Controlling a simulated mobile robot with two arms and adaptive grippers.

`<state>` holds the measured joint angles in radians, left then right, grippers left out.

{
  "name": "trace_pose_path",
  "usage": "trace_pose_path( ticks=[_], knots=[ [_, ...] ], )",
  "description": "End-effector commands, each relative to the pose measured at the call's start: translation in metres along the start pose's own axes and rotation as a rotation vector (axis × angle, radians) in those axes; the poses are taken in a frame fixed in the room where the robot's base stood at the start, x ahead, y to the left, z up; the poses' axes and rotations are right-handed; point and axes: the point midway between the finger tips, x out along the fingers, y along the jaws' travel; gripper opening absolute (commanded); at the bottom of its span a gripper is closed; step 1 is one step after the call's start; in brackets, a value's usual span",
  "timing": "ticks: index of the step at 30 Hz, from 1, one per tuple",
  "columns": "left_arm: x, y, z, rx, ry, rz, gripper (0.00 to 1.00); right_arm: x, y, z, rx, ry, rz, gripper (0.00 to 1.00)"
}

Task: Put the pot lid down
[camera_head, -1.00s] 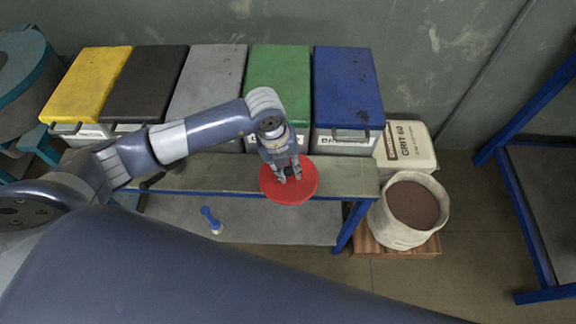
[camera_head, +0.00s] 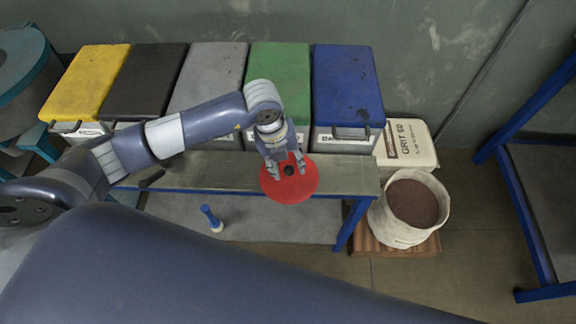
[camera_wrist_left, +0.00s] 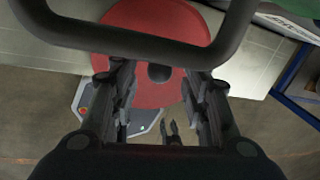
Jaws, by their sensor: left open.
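The pot lid is a red disc (camera_head: 292,188) with a dark knob at its middle. In the head view it lies at the front edge of the bench, in front of the green-lidded bin. In the left wrist view the red lid (camera_wrist_left: 150,30) shows beyond the fingers, with its dark knob (camera_wrist_left: 159,73) between them. My left gripper (camera_head: 289,172) is over the lid, open, its fingers either side of the knob and apart from it. Whether the lid lies fully flat is hard to tell.
Behind stand bins with yellow, black, grey, green (camera_head: 278,85) and blue lids (camera_head: 346,85). An open grit sack (camera_head: 412,205) stands at right. A blue-handled tool (camera_head: 211,218) stands on the lower shelf.

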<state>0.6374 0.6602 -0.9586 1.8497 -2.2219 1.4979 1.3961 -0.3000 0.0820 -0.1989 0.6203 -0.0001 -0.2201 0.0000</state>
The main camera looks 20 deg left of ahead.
Motion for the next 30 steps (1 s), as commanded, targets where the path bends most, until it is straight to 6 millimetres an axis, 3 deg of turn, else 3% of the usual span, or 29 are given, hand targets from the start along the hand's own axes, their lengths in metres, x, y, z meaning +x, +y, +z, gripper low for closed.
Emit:
trace_pose_path(
  ticks=[9, 15, 30],
  knots=[
    [-0.068, 0.000, 0.001, 0.001, -0.004, -0.003, 0.42, 0.011, -0.001, 0.001, 0.000, 0.000, -0.001, 0.40],
    [-0.095, 0.000, 0.001, 0.000, -0.002, -0.001, 0.42, 0.014, -0.003, 0.001, 0.001, 0.001, -0.003, 0.40],
    [-0.103, 0.000, 0.000, 0.000, 0.001, 0.000, 0.42, 0.014, -0.004, 0.001, 0.000, 0.001, -0.004, 0.40]
  ],
)
